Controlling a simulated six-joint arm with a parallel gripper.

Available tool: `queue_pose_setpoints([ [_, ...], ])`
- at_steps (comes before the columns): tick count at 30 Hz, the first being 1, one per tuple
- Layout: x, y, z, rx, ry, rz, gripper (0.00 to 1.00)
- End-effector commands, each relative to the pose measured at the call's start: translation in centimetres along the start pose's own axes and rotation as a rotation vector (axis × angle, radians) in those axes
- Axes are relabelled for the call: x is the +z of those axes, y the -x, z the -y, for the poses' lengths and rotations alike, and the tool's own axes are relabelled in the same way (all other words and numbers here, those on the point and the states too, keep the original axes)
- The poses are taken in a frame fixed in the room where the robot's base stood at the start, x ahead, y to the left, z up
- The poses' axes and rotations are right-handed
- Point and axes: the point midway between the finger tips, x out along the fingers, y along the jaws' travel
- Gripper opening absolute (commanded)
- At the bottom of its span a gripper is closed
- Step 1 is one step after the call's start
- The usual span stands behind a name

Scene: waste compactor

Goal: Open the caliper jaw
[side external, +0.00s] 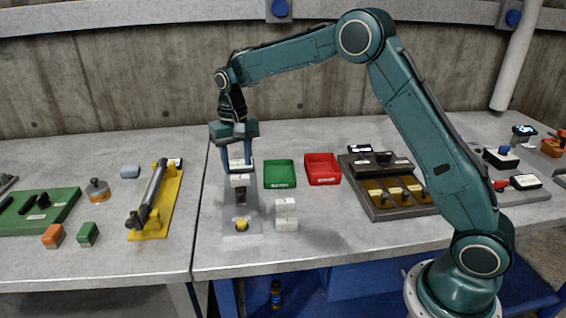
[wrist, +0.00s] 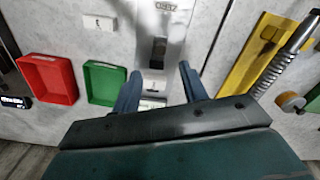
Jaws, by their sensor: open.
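The caliper fixture seems to be the light grey plate (side external: 242,222) standing lengthwise on the bench, with a dark slot, a white labelled block (side external: 240,180) at its far part and a yellow knob (side external: 242,225) at its near end. In the wrist view its plate (wrist: 176,50) and dark slot (wrist: 158,46) show ahead of the fingers. My gripper (side external: 238,168) points down over the far part of the fixture. Its two blue fingers, also in the wrist view (wrist: 160,72), are apart, with white labelled parts between them. Whether they touch these parts I cannot tell.
A green tray (side external: 280,174) and a red tray (side external: 322,168) lie to the right. A yellow holder (side external: 158,215) with a metal rod is on the left. The bench front is mostly clear.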

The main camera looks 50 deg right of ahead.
Motion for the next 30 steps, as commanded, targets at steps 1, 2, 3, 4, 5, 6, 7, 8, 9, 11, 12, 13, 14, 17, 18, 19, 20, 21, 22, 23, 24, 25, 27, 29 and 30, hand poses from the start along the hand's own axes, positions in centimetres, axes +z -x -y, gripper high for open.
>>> queue_pose_setpoints([
  [1, -0.1, 1.0, 0.0, -0.002, 0.000, -0.004, 0.43],
  [2, -0.1, 1.4, 0.0, -0.001, 0.000, -0.003, 0.43],
  [3, -0.1, 2.0, 0.0, -0.002, 0.000, -0.004, 0.43],
  [4, -0.1, 2.5, 0.0, -0.001, 0.000, -0.003, 0.43],
  [5, 0.0, 2.9, 0.0, -0.001, 0.000, -0.002, 0.43],
  [6, -0.1, 3.4, 0.0, -0.001, 0.000, -0.003, 0.43],
  [7, -0.1, 3.7, 0.0, -0.001, 0.000, -0.003, 0.43],
  [8, -0.1, 4.0, 0.0, -0.001, 0.000, -0.002, 0.43],
  [9, -0.1, 4.3, 0.0, -0.001, 0.000, -0.002, 0.43],
  [11, 0.0, 4.7, 0.0, 0.000, 0.000, -0.001, 0.43],
  [12, 0.0, 4.9, 0.0, 0.000, 0.000, -0.001, 0.43],
  [13, 0.0, 5.0, 0.0, 0.000, 0.000, -0.001, 0.43],
  [14, 0.0, 5.1, 0.0, 0.000, 0.000, -0.001, 0.43],
  [17, 0.0, 5.3, 0.0, 0.000, 0.000, -0.001, 0.43],
  [18, 0.0, 5.3, 0.0, 0.000, 0.000, 0.000, 0.43],
  [19, 0.0, 5.3, 0.0, 0.000, 0.000, 0.000, 0.43],
  [20, 0.0, 5.3, 0.0, 0.000, 0.000, 0.000, 0.43],
  [21, 0.0, 5.3, 0.0, 0.000, 0.000, 0.000, 0.43],
  [22, 0.0, 5.3, 0.0, 0.000, 0.000, 0.000, 0.43],
  [23, 0.0, 5.3, 0.0, 0.000, 0.000, 0.000, 0.43],
  [24, 0.0, 5.3, 0.0, 0.000, 0.000, 0.000, 0.43],
  [25, 0.0, 5.3, 0.0, 0.000, 0.000, -0.001, 0.43],
  [27, 0.1, 5.4, 0.0, -0.001, 0.001, -0.002, 0.43],
  [29, 0.2, 5.7, -0.1, -0.002, 0.003, -0.005, 0.43],
  [30, 0.4, 5.9, -0.2, -0.003, 0.006, -0.008, 0.43],
])
